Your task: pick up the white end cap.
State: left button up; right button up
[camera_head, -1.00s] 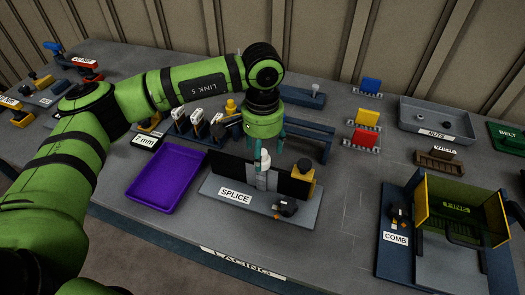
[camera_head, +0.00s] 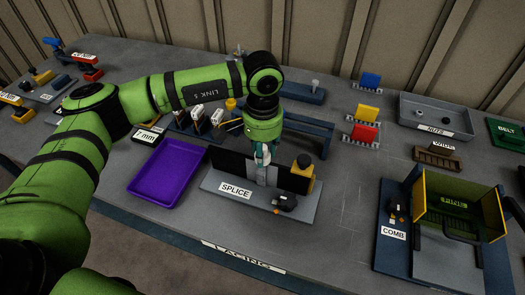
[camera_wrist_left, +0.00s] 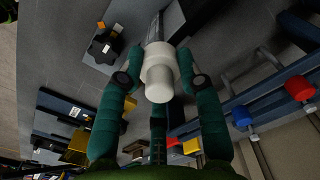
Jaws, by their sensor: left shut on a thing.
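In the head view my left gripper (camera_head: 261,153) points down over the SPLICE fixture (camera_head: 222,187) and is shut on the cap, which is mostly hidden by the fingers. The cap sits at the grey middle piece between the dark plates of the fixture; I cannot tell whether it is clear of it. My right gripper is in neither view.
A purple tray (camera_head: 165,172) lies left of the fixture. A blue rail (camera_head: 310,128) stands behind. The COMB station (camera_head: 393,232) is at the right, with bare table between.

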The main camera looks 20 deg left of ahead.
aim_at(264, 147)
pick_arm(q)
jog(key=shift+r+b, duration=0.45)
jog(key=shift+r, duration=0.15)
jog(key=r+b, duration=0.1)
jog(key=r, duration=0.1)
jog(key=shift+d+r+b, duration=0.2)
jog(key=shift+r+b, duration=0.15)
jog(key=shift+r, duration=0.05)
jog(key=s+d+r+b, duration=0.3)
jog(key=s+d+r, duration=0.3)
jog(key=d, duration=0.3)
jog(key=shift+s+r+b, duration=0.35)
jog(key=shift+r, duration=0.15)
jog(key=shift+d, duration=0.1)
